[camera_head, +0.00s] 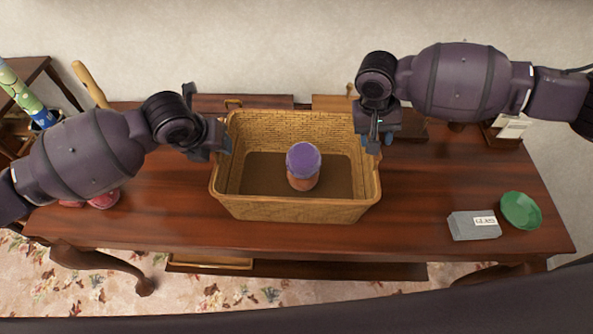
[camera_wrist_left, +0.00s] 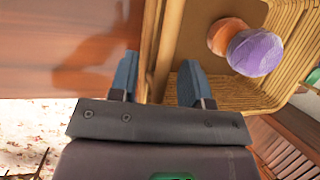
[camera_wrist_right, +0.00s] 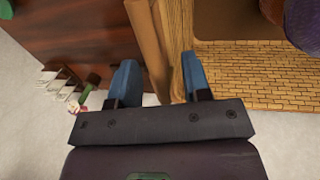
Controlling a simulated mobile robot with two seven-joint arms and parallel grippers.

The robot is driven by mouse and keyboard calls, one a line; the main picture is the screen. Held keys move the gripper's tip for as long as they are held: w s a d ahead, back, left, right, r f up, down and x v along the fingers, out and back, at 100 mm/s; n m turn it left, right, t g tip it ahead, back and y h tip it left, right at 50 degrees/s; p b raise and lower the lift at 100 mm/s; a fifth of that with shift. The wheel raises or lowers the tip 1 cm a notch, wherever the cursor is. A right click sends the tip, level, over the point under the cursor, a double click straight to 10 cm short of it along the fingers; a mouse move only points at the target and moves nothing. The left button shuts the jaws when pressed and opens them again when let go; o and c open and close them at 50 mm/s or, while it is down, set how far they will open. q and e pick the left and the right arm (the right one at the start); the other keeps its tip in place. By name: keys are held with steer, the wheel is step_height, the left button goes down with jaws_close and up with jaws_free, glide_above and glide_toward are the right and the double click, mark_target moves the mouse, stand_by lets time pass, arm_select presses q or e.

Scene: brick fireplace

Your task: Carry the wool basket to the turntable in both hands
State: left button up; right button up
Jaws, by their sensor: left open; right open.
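The tan wicker wool basket (camera_head: 295,208) stands upright on the wooden table. Inside it sits an orange-brown item with a purple ball (camera_head: 304,159) on top; the ball also shows in the left wrist view (camera_wrist_left: 255,52). My left gripper (camera_head: 222,150) is at the basket's left side, its open fingers (camera_wrist_left: 156,82) on either side of the basket's left edge. My right gripper (camera_head: 372,143) is at the right side, its open fingers (camera_wrist_right: 160,84) on either side of the right edge. In both wrist views the rim runs between the fingers; contact cannot be told. No turntable can be made out.
A grey box labelled GLASS (camera_head: 474,226) and a green dish (camera_head: 521,210) stand at the table's right. Red items (camera_head: 103,199) lie at the left, partly behind my arm. The wooden table (camera_head: 430,190) has bare space right of the basket.

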arm_select(q)
jaws_close()
arm_select(e)
jaws_close()
arm_select(q)
steer(key=shift+w+r, duration=0.1)
steer(key=shift+r, duration=0.15)
arm_select(e)
steer(key=shift+r, duration=0.2)
